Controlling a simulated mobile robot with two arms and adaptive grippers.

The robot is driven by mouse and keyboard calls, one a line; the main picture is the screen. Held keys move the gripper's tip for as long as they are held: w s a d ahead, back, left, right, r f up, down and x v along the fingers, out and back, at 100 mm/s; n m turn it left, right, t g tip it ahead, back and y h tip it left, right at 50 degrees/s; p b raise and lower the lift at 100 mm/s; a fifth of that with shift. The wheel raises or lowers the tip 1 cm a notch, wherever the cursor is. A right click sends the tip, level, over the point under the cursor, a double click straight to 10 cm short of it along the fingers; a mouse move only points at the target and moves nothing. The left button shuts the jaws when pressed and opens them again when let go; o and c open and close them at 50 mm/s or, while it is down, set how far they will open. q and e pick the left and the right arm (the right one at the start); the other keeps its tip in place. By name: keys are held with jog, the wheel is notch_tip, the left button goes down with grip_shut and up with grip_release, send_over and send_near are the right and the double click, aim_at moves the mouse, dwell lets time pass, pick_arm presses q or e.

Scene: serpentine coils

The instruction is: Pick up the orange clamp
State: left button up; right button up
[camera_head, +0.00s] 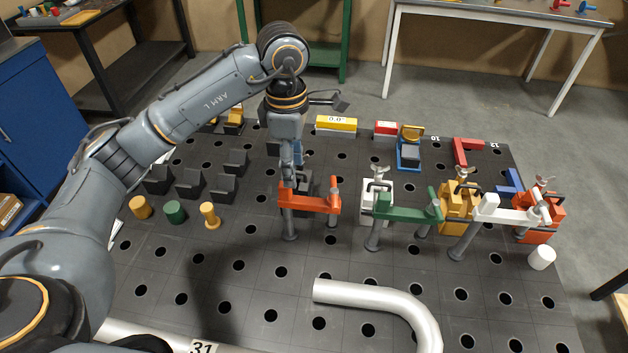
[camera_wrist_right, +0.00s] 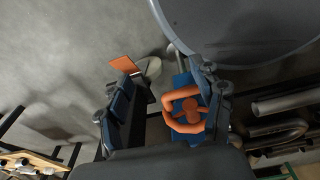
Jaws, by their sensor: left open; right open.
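The orange clamp (camera_head: 318,205) stands on the dark perforated table in the head view, with an orange arm on a grey post. My left gripper (camera_head: 291,172) is open, pointing down at the left end of the orange clamp. Its fingers overlap the clamp's upper left part in the picture; I cannot tell whether they touch it. My right gripper (camera_wrist_right: 160,115) shows only in its own wrist view, open, its blue-padded fingers apart. An orange looped part (camera_wrist_right: 188,110) appears by its right finger; what it belongs to is unclear.
A green clamp (camera_head: 408,212) and a white clamp (camera_head: 508,212) stand to the right. A bent silver pipe (camera_head: 385,298) lies in front. Grey angle blocks (camera_head: 190,184) and small cylinders (camera_head: 175,212) stand left. A yellow block (camera_head: 336,125) lies behind. Bare table shows between clamp and pipe.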

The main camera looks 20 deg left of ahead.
aim_at(290, 207)
pick_arm(q)
jog(key=f, duration=0.3)
jog(key=shift+s+a+f, duration=0.15)
jog(key=shift+a+f, duration=0.1)
jog(key=shift+f, duration=0.05)
notch_tip(290, 207, down, 4)
jog(key=shift+r+p, duration=0.15)
jog(key=shift+p, duration=0.35)
jog(key=shift+f, duration=0.25)
jog(key=shift+a+f, duration=0.1)
jog(key=shift+f, duration=0.1)
jog(key=shift+f+p, duration=0.4)
jog(key=shift+p, duration=0.2)
jog(key=f, duration=0.1)
jog(key=f+p, duration=0.1)
jog(key=f, duration=0.1)
jog(key=shift+s+a+f, duration=0.2)
jog(key=shift+a, duration=0.05)
jog(key=shift+w+f, duration=0.1)
jog(key=shift+f, duration=0.25)
pick_arm(e)
jog(key=r, duration=0.1)
jog(key=s+r, duration=0.1)
jog(key=r, duration=0.1)
jog(key=shift+s+d+r, duration=0.25)
jog(key=shift+s+r, duration=0.1)
